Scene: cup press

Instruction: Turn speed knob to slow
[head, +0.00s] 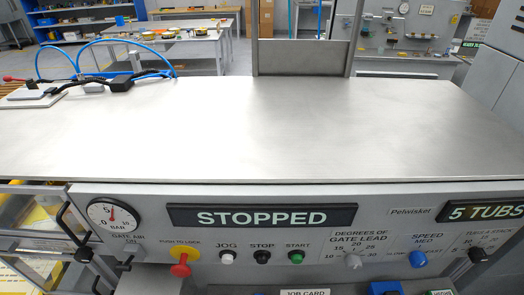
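The blue speed knob (418,259) is on the right part of the grey control panel (150,215), under the label SPEED. MED is printed above it, with small blue lettering to its left and right that is hard to read. I cannot clearly tell which mark the knob points at. Nothing visible touches it. Neither of my grippers shows in the head view.
A grey gate lead knob (352,261) is left of the speed knob and a black knob (477,254) is right of it. A red push knob (181,268) is further left. The display (262,216) reads STOPPED. The steel top (270,130) is mostly clear.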

